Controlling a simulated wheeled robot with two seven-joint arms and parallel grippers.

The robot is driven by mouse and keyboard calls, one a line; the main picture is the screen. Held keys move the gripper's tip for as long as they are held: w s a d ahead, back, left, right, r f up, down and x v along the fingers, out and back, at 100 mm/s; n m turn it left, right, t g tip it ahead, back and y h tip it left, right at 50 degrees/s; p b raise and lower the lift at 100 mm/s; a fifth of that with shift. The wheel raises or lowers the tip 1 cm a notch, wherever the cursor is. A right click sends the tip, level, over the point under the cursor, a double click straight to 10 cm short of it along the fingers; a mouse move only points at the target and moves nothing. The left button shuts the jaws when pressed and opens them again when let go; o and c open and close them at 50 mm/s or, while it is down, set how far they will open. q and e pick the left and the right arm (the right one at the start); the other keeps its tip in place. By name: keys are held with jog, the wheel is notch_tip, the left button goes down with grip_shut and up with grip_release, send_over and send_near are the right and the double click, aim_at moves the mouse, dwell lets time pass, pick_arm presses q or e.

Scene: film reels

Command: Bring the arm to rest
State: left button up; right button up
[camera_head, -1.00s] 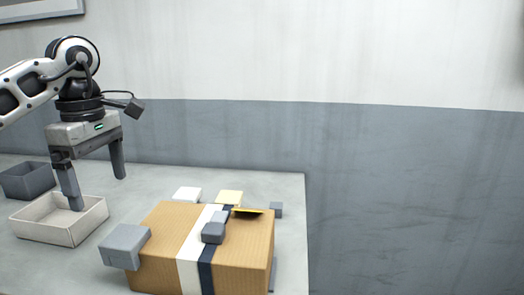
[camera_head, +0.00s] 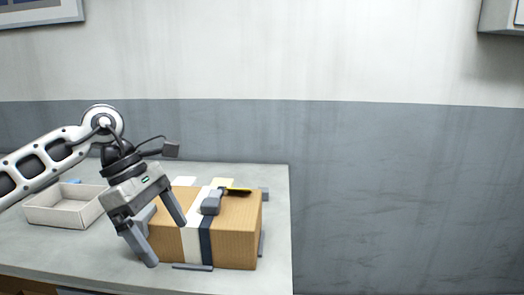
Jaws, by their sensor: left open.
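My left gripper (camera_head: 168,243) is open, its two fingers pointing down and spread apart. It hangs in front of the left part of a brown box (camera_head: 235,240) in the head view and hides some of it. I see nothing between the fingers. The left arm reaches in from the left edge. My right gripper is not in view.
The box has white and dark stripes, with a grey block (camera_head: 211,202) and a yellow-and-black item (camera_head: 236,191) on top. A pale open tray (camera_head: 48,217) stands at the left on the grey table (camera_head: 276,236). A blue item (camera_head: 74,181) shows by it. Right of the table is clear.

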pick_arm(q)
jog(key=s+d+f+n+t+h, duration=0.1)
jog(key=s+d+n+t+h, duration=0.15)
jog(key=d+n+h, duration=0.55)
jog(key=s+d+f+n+t+h, duration=0.1)
jog(key=s+d+n+h, duration=0.3)
jog(key=d+n+h, duration=0.55)
jog(key=w+a+f+n+t+y, duration=0.1)
jog(key=a+f+n+t+y, duration=0.3)
jog(key=f+n+t+y, duration=0.55)
jog(key=w+a+f+n+t+y, duration=0.1)
jog(key=a+f+n+t+y, duration=0.35)
jog(key=n, duration=1.05)
jog(key=s+a+f+n+g+y, duration=0.2)
jog(key=s+f+n, duration=0.3)
jog(key=f, duration=0.3)
jog(key=s+a+f+n+g+y, duration=0.3)
jog(key=s+a+f+n+g, duration=0.1)
jog(key=s+f, duration=0.3)
jog(key=shift+s+a+f+n, duration=0.4)
jog(key=shift+s+n, duration=0.3)
jog(key=shift+n, duration=0.2)
jog(key=shift+y, duration=0.25)
